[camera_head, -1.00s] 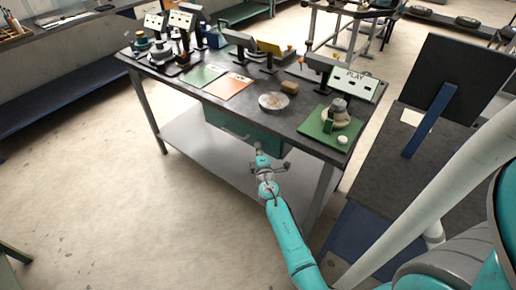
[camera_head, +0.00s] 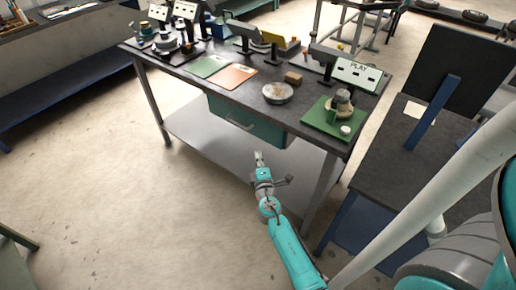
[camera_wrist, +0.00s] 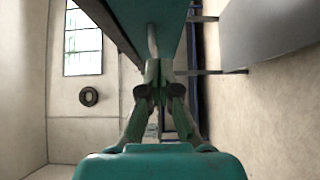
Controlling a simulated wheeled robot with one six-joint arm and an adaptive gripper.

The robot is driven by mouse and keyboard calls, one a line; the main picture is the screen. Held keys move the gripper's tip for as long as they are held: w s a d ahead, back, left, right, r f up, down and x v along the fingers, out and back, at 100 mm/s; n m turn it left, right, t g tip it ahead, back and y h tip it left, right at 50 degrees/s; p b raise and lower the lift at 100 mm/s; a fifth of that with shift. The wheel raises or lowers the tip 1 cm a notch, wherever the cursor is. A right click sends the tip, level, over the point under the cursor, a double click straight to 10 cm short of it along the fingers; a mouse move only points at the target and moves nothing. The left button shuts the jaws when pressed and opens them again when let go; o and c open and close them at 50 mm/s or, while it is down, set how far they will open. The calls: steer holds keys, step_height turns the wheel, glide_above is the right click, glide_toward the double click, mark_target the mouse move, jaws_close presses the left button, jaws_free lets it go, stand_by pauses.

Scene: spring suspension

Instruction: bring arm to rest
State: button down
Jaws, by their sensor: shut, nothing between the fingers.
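My gripper (camera_head: 258,156) is at the end of my teal arm, low in front of the workbench (camera_head: 190,84). It is shut and empty, apart from the bench and its teal drawer (camera_head: 243,123) in the head view. In the wrist view the closed fingers of my gripper (camera_wrist: 158,72) point forward, with a teal surface above them that looks like the drawer.
On the bench stand a green board (camera_head: 320,122) with a small assembly, a round dish (camera_head: 277,93), a brown block (camera_head: 293,77), and green and orange sheets. A dark side table (camera_head: 400,150) stands at right.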

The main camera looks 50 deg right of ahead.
steer(key=shift+v, duration=1.3)
steer(key=s+a+f+m+t+y, duration=0.15)
steer(key=s+a+y, duration=0.25)
steer(key=s+a, duration=0.6)
steer(key=s+a+f+m+y, duration=0.2)
steer(key=s+a+y, duration=0.2)
steer(key=s+a, duration=0.6)
steer(key=s+a+r+m+y, duration=0.2)
steer(key=s+a+r+m, duration=0.1)
steer(key=s+a+r, duration=0.2)
steer(key=s+a+r+m+y, duration=0.2)
steer(key=s+a+r, duration=0.3)
steer(key=s+r, duration=0.4)
steer(key=shift+s+a+r+m, duration=0.25)
steer(key=shift+r+m, duration=0.2)
steer(key=shift+r, duration=0.1)
